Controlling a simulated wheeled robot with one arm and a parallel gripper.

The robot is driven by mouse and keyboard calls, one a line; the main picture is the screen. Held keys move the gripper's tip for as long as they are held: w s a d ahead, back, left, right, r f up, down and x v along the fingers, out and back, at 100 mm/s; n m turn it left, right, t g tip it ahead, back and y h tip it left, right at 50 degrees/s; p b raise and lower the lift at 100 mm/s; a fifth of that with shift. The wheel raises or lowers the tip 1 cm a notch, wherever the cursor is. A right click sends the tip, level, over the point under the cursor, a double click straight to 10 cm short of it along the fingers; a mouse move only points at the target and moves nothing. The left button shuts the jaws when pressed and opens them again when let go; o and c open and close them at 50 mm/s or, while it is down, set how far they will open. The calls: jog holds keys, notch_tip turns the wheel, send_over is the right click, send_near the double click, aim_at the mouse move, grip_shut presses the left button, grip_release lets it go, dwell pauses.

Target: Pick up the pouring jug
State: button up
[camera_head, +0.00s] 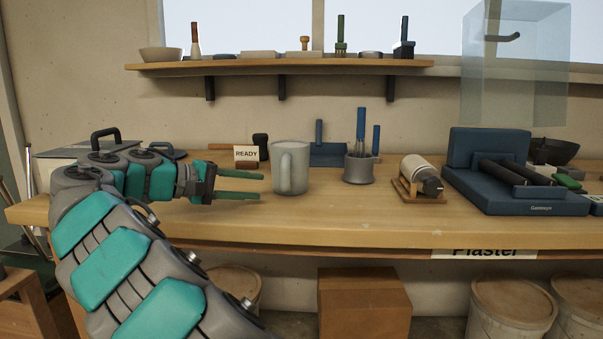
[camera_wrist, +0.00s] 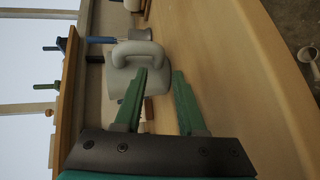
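The pouring jug (camera_head: 290,168) is a light grey jug standing upright on the wooden workbench (camera_head: 330,232). Its handle faces the head camera. My gripper (camera_head: 262,186) is just left of the jug, its two green fingers apart and pointing right toward it. In the wrist view the jug (camera_wrist: 138,68) lies ahead of the fingertips, with its handle facing the camera. My gripper (camera_wrist: 160,76) is open there, with nothing seen between its fingers. Whether a fingertip touches the jug I cannot tell.
Behind the jug stand a READY sign (camera_head: 246,154) and a dark blue tool holder (camera_head: 328,154). To its right are a metal pot with tools (camera_head: 358,170), a roller on a wooden stand (camera_head: 415,178) and a blue machine (camera_head: 510,185). The bench front is clear.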

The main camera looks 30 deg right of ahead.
aim_at(281, 201)
jog(key=shift+w+f, duration=0.15)
jog(key=shift+w, duration=0.15)
jog(key=shift+r+b+x, duration=0.2)
jog(key=shift+b+x, duration=0.2)
jog(key=shift+x, duration=3.5)
jog(key=shift+s+d, duration=0.1)
jog(key=shift+c, duration=0.4)
grip_shut()
